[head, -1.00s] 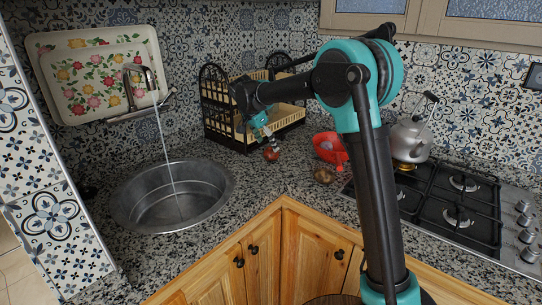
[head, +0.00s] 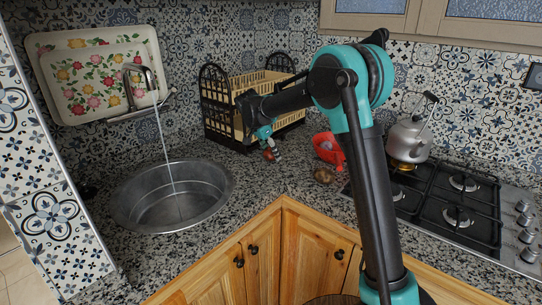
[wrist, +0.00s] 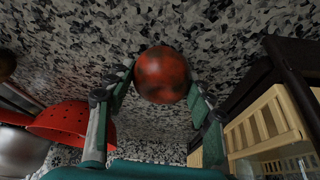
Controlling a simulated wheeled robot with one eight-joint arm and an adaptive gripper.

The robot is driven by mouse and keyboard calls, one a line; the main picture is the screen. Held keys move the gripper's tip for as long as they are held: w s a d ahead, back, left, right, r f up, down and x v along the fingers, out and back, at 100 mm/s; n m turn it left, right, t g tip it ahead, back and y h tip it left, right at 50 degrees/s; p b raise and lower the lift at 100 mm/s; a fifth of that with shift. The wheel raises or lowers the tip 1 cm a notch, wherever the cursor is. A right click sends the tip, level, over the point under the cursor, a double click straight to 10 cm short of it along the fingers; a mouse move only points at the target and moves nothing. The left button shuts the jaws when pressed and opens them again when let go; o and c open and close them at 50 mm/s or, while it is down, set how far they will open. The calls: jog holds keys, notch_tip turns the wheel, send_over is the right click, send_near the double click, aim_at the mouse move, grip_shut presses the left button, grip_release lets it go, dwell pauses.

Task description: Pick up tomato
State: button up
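The tomato is a red, dark-mottled ball that sits on the speckled counter in front of the dish rack; in the wrist view the tomato (wrist: 161,74) lies between my fingertips. In the head view the tomato (head: 269,155) is small and partly hidden by my fingers. My gripper (head: 267,143) points down at it from above. In the wrist view my gripper (wrist: 160,85) has its fingers apart, one on each side of the tomato. The left finger is very close to it; I cannot tell whether either finger touches.
A black and cream dish rack (head: 222,118) stands just behind the tomato. A red colander (head: 326,148) and a brown round item (head: 324,175) are to the right. A sink (head: 135,208) with running water is left. A kettle (head: 410,140) stands on the stove (head: 475,205).

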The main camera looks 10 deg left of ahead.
jog(key=c, duration=0.6)
jog(key=shift+r, duration=0.1)
